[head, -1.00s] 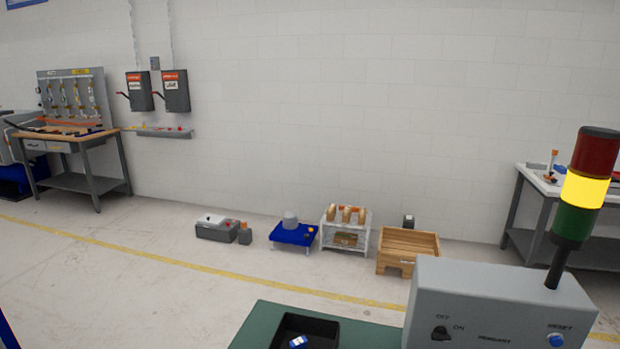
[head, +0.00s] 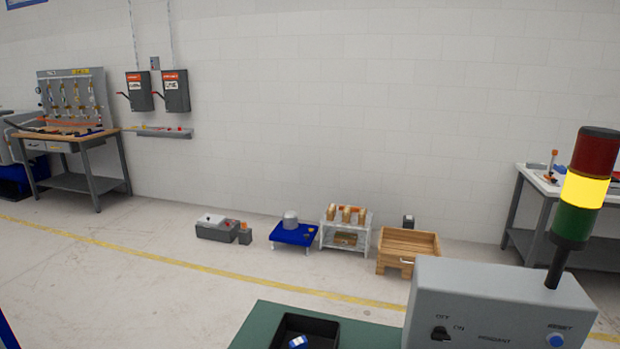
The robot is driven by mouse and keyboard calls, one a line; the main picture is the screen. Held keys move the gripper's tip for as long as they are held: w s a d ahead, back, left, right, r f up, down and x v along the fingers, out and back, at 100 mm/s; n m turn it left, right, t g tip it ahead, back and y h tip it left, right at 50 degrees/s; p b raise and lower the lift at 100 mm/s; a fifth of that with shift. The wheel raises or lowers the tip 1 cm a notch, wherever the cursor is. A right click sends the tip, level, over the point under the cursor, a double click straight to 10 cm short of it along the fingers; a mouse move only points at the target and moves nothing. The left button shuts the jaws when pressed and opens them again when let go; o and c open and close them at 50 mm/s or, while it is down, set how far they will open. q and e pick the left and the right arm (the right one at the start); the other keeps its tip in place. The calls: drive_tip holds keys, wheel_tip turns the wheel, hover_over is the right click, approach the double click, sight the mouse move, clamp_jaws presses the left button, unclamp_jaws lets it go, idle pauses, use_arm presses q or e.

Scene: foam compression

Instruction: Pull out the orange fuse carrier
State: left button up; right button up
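I cannot make out an orange fuse carrier for certain in the head view. A grey control box (head: 480,305) stands close at the lower right, with an OFF/ON switch (head: 440,333) and a blue reset button (head: 555,340). Two dark grey wall boxes with orange labels, a left one (head: 139,97) and a right one (head: 176,100), hang far off on the back wall, each with a red handle on its left. Neither of my grippers is in view.
A stack light (head: 584,190) glows yellow on the control box. A black tray (head: 325,325) holding a blue and white item sits on a green surface (head: 258,325). Workbenches stand left (head: 75,140) and right (head: 520,200). Low stands and a wooden crate (head: 408,241) line the wall. Left floor is clear.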

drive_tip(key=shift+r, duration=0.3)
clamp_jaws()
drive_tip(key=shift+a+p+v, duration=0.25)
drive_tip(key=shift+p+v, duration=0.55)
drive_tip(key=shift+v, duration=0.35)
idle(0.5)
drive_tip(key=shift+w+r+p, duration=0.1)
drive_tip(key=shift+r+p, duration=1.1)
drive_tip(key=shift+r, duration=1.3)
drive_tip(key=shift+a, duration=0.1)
